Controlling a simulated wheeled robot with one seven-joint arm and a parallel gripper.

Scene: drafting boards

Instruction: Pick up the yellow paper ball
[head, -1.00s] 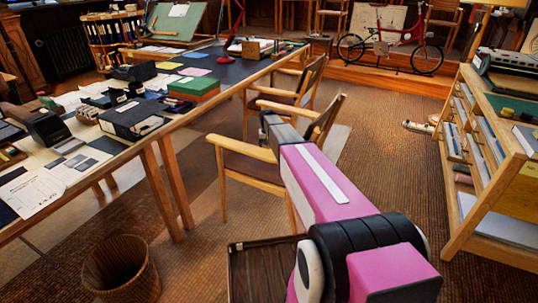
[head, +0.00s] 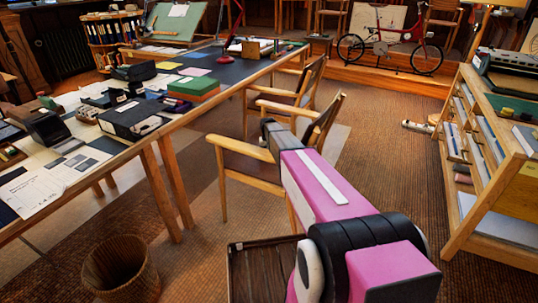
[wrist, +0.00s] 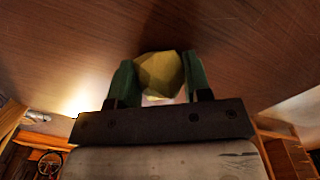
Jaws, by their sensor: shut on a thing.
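The yellow paper ball (wrist: 160,74) shows in the wrist view as a faceted, dull yellow lump. My gripper (wrist: 157,80) has its two green fingers on either side of it, shut on it. A brown wooden surface fills the view behind the ball; I cannot tell whether the ball touches it. In the head view my pink and black arm reaches forward past a chair, and neither the gripper nor the ball can be seen there.
A wooden armchair (head: 248,153) stands close beside my arm. A long desk (head: 150,140) full of papers and boxes is at left, with a wicker basket (head: 120,268) below. A wooden shelf unit (head: 452,225) stands at right. Open floor lies between chair and shelf.

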